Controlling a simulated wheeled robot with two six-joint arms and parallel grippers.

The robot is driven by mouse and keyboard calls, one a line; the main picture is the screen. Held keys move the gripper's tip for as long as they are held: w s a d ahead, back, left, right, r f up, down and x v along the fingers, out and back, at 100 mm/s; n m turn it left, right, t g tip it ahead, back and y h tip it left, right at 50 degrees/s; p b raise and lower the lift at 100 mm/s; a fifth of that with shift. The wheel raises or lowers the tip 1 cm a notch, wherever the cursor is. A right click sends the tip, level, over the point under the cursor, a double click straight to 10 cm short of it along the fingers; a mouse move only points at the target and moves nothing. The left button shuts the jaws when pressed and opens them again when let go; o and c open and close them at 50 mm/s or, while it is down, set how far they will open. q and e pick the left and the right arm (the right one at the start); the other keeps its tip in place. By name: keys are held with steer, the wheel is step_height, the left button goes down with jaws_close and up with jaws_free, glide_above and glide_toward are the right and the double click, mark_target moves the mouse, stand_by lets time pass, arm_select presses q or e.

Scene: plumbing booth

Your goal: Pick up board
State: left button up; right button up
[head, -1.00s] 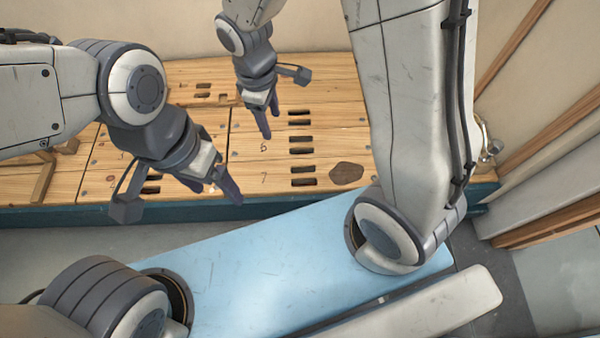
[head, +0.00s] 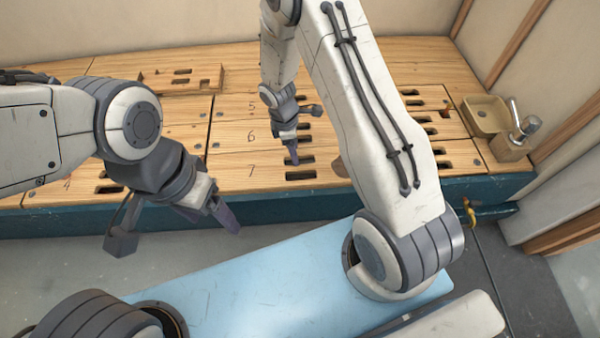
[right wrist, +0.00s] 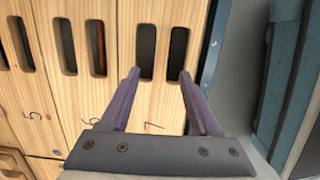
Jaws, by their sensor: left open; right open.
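The numbered wooden boards on the bench (head: 225,150) have pairs of dark slots; which one is the task's board I cannot tell. Board 7 (head: 262,182) lies at the front edge, and also shows in the right wrist view (right wrist: 160,112). My right gripper (head: 293,157) is open and empty at board 7's slots; in the right wrist view its purple fingers (right wrist: 160,75) point at that slot pair. Whether they touch the wood is unclear. My left gripper (head: 226,214) is open and empty, over the bench's front edge.
A loose slotted wooden piece (head: 152,82) lies at the back left.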

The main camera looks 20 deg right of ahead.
mark_target(300, 167)
steer(key=f, duration=0.1)
steer(key=f+b, duration=0.1)
steer(key=f, duration=0.1)
steer(key=shift+d, duration=0.2)
steer(key=f+b, duration=0.3)
steer(key=d+f+b, duration=0.1)
steer(key=shift+s+f+b, duration=0.3)
steer(key=shift+f+b, duration=0.05)
steer(key=shift+b, duration=0.05)
steer(key=shift+r, duration=0.1)
jaws_close()
stand_by(0.8)
